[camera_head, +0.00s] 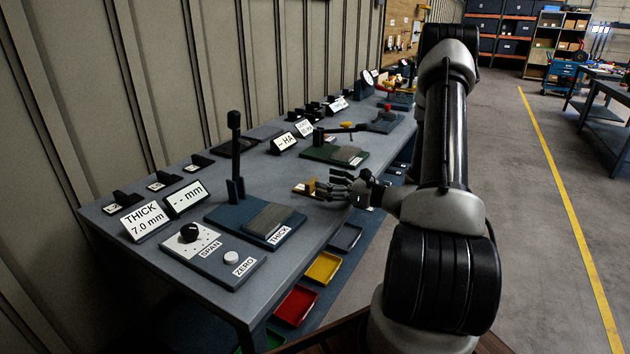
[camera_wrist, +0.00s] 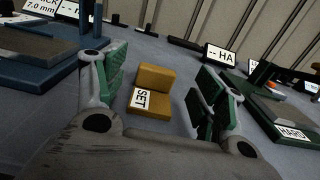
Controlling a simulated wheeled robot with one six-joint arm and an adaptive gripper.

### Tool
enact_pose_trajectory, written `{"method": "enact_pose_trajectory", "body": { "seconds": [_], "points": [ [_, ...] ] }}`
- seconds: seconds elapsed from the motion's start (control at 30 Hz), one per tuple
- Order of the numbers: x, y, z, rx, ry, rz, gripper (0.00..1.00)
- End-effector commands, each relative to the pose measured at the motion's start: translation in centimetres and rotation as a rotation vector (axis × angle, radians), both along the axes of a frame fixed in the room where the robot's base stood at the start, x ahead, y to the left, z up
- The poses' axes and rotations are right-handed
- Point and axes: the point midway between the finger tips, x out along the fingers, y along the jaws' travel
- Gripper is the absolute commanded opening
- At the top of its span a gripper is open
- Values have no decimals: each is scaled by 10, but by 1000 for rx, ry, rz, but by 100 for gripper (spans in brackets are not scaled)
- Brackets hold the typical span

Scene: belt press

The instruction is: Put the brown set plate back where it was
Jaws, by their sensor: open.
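The brown set plate (camera_wrist: 153,92) is a small L-shaped ochre-brown block with a white SET label. It sits on the grey bench between my gripper's fingers in the wrist view. My gripper (camera_wrist: 160,95) is open, with a green-padded finger on each side of the plate and visible space between pads and plate. In the head view my gripper (camera_head: 330,190) reaches in from the right at the bench's front edge. The plate (camera_head: 304,188) shows there just left of the fingertips, partly hidden by them.
The THICK gauge (camera_head: 228,216) with its upright post stands left of the plate. The HARD tester base (camera_head: 327,154) stands behind it. Display signs and small black holders line the wall side. Coloured trays, such as a yellow one (camera_head: 323,268), sit below the bench front. Bare bench surrounds the plate.

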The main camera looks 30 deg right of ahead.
Motion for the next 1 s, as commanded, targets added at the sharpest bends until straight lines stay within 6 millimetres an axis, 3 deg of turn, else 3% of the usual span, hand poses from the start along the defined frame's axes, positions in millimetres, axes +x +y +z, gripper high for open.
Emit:
{"method": "enact_pose_trajectory", "body": {
  "seconds": [0.23,0.4,0.47,0.57,0.7,0.8,0.9,1.0],
  "points": [
    [-39,-27,1,0,-4,-3,70],
    [-50,-27,7,-18,-9,26,70],
    [-53,-14,17,-53,-15,80,70],
    [-68,23,45,-166,-35,247,70],
    [-116,85,84,-425,-87,579,70],
    [-159,113,102,-641,-136,806,70],
    [-200,123,115,-873,-198,1012,70],
    [-235,120,126,-1124,-274,1194,70]
  ]
}}
